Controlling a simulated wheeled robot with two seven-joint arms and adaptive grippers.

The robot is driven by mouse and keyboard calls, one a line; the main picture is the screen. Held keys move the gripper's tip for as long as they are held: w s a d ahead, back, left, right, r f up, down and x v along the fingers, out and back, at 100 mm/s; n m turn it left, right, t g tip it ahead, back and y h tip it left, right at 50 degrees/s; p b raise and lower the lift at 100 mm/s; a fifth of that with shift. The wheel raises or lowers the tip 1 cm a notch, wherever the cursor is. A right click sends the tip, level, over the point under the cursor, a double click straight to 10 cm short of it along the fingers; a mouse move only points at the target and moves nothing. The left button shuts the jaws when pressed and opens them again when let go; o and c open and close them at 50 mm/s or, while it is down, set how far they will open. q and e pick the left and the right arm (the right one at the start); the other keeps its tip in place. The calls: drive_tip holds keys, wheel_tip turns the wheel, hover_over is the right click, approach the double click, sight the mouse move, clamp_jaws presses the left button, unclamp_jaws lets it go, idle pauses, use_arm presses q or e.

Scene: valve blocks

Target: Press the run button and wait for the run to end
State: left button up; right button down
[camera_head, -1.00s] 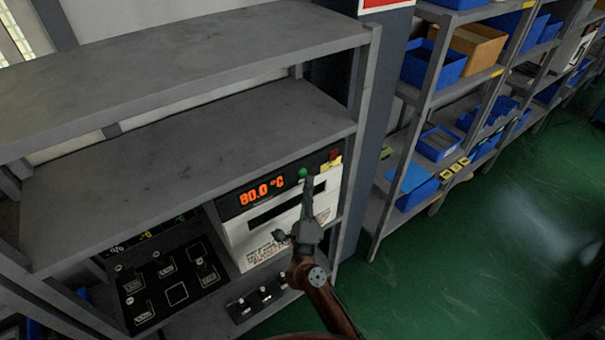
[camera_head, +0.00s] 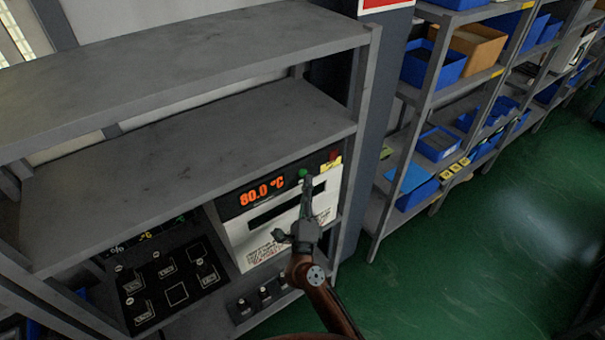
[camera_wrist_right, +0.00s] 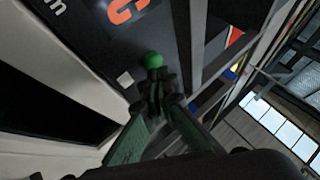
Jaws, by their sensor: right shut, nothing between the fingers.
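The machine (camera_head: 270,225) is a white box with a black top panel and stands on the shelf. Its orange display (camera_head: 262,192) reads 80.0 °C. A green button (camera_head: 303,173) sits to the right of the display, and a dark red one (camera_head: 334,155) is further right. My right gripper (camera_head: 307,184) is shut and empty, its tips just below the green button in the head view. In the right wrist view the green button (camera_wrist_right: 154,61) shows just beyond the shut fingertips (camera_wrist_right: 156,84); I cannot tell whether they touch. My left gripper is not in view.
A black panel with outlined spots and small parts (camera_head: 172,284) lies left of the machine. A small dark rack (camera_head: 262,298) is in front. The grey shelf board (camera_head: 190,155) is above. Shelving with blue bins (camera_head: 437,143) stands right; the green floor (camera_head: 480,270) is clear.

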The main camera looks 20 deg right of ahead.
drive_tip(key=shift+w, duration=0.15)
idle(0.4)
drive_tip(key=shift+w+a+r, duration=0.1)
drive_tip(key=shift+w, duration=0.15)
drive_tip(key=shift+p, duration=0.3)
